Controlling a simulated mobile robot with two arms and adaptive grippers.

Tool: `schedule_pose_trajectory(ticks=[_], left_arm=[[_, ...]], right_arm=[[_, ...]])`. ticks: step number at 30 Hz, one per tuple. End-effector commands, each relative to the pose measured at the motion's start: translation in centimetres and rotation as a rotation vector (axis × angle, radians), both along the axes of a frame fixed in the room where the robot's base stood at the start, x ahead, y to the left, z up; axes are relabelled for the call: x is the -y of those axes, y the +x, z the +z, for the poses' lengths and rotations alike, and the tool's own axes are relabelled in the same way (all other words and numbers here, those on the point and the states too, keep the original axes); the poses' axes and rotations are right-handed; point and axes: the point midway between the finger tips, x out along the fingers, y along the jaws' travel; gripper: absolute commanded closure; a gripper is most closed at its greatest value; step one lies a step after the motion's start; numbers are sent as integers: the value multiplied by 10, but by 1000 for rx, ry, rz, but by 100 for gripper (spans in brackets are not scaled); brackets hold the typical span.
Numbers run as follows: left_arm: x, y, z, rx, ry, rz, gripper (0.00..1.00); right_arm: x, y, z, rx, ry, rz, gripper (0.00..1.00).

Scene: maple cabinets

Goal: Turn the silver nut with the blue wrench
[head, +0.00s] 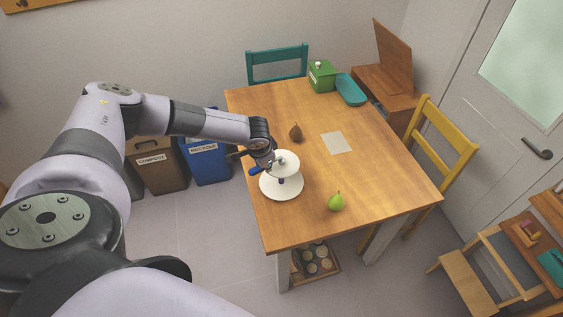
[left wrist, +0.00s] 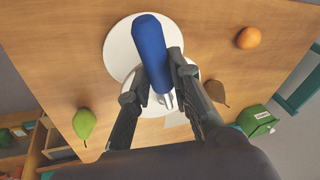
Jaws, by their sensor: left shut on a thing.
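My left gripper (head: 264,158) is over the left side of the table. It is shut on the blue wrench (head: 256,169). In the left wrist view the wrench's blue handle (left wrist: 152,50) lies between the two fingers (left wrist: 154,82), and its silver end (left wrist: 167,101) shows past them. Just beside and partly under the wrench is a white round stand (head: 281,189) with a raised upper disc. A small grey piece (head: 280,159) on top may be the silver nut. I cannot tell whether the wrench is around it. My right gripper is not in view.
A green pear (head: 336,202), a brown fig-like fruit (head: 296,132) and a paper sheet (head: 337,142) lie on the table. An orange (left wrist: 248,38) shows in the wrist view. A green canister (head: 322,76) and teal tray (head: 351,89) stand at the far edge. Chairs surround the table.

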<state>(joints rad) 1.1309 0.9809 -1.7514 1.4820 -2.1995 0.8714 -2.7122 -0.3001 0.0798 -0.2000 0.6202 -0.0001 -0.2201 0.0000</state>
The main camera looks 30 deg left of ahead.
Motion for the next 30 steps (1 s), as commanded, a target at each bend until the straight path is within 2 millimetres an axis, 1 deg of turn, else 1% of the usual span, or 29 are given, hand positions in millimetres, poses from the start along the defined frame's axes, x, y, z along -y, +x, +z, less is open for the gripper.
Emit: schedule_pose_trajectory(ticks=[2, 7, 8, 18, 30], left_arm=[[-3, 1, 0, 0, 1, -26, 100], [-13, 5, 0, 2, 1, -167, 100], [-11, 6, 3, 1, 0, -178, 100], [-13, 8, 3, 1, -2, -243, 100], [-16, 8, 1, 2, 0, -253, 100]], right_arm=[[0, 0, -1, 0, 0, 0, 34], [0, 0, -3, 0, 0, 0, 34], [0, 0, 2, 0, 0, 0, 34], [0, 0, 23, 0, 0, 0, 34], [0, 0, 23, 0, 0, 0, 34]])
